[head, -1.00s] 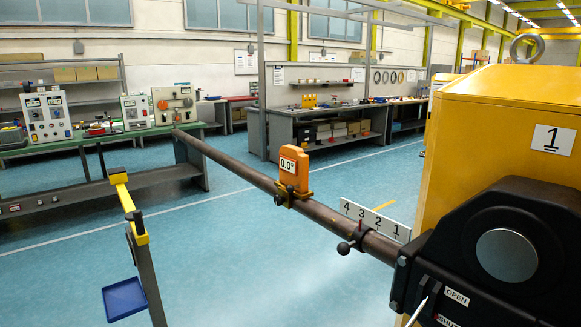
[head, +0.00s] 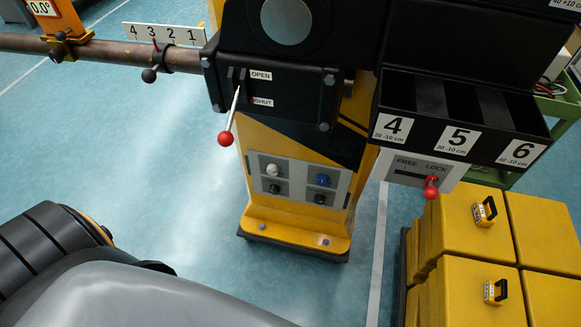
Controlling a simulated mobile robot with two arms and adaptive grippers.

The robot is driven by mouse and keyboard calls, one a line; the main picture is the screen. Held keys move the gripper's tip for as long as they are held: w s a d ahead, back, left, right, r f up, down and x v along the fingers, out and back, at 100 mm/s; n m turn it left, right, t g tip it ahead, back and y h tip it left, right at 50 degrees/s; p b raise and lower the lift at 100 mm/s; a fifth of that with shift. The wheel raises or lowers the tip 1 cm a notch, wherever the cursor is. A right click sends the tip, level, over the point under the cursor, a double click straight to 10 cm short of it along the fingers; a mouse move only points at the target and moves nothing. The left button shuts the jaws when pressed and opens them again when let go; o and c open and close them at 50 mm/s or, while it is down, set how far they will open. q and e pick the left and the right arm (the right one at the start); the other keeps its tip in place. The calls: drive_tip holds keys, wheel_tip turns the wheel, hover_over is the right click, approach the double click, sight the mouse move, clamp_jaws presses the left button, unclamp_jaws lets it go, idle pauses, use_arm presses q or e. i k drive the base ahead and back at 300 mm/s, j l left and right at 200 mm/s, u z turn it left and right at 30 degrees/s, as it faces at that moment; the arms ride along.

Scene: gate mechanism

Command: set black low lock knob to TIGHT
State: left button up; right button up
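A grey panel (head: 298,181) on the yellow pedestal carries several knobs. Its upper row has a white knob (head: 272,170) and a blue knob (head: 322,180). Its lower row has a left black knob (head: 274,188) and a right black knob (head: 320,198). Their labels and settings are too small to read. A black knob (head: 149,75) also hangs from the collar on the boom, and another (head: 57,53) sits on the orange angle gauge's clamp. I cannot tell which black knob is the low lock knob. Neither gripper is in view.
A red-tipped lever (head: 226,138) hangs near the OPEN/SHUT labels. A red FREE/LOCK handle (head: 431,188) is at LOCK. Yellow blocks (head: 480,300) stand at lower right under black numbered bins (head: 460,105). My own grey arm covers the lower left. Blue floor left of the pedestal is clear.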

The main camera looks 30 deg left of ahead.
sight(274, 190)
drive_tip(key=u, duration=1.05)
drive_tip(key=j, duration=0.15)
